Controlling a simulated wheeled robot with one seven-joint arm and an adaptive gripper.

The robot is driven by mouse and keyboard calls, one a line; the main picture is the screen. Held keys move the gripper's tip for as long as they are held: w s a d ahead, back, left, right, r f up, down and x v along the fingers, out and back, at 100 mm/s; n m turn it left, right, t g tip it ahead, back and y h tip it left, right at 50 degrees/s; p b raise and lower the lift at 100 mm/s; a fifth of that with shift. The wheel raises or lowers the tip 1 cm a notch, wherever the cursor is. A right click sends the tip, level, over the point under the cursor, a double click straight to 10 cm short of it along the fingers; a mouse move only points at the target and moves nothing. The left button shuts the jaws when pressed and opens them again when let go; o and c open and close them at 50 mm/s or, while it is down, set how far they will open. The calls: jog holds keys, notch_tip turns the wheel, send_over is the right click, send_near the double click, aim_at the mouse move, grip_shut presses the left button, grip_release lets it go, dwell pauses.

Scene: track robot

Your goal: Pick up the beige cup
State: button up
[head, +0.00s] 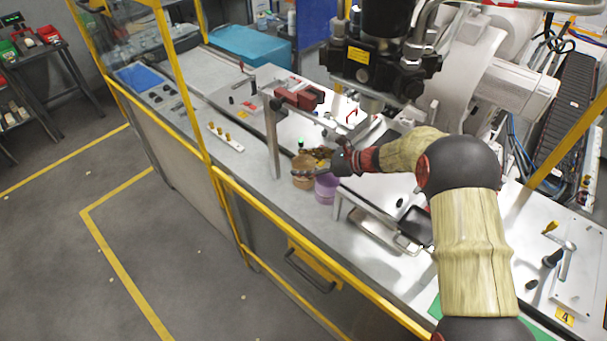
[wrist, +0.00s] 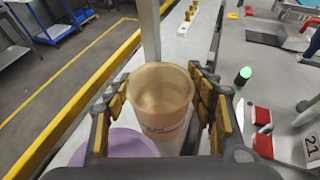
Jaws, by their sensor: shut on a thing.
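The beige cup (head: 302,179) is upright at the front part of the grey workbench in the head view. It also fills the middle of the wrist view (wrist: 161,106), with its open rim toward the camera. My gripper (head: 312,168) reaches it from the right. In the wrist view the gripper (wrist: 160,82) has one padded finger on each side of the cup and is shut on it.
A purple cup (head: 326,190) stands close beside the beige cup, partly under my gripper in the wrist view (wrist: 112,150). A grey metal post (head: 273,140) rises just left of the cups. A red vise (head: 300,97) is behind. A yellow rail (head: 270,225) runs along the bench front.

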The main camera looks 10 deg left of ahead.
jog(key=c, duration=0.5)
jog(key=shift+o, duration=0.2)
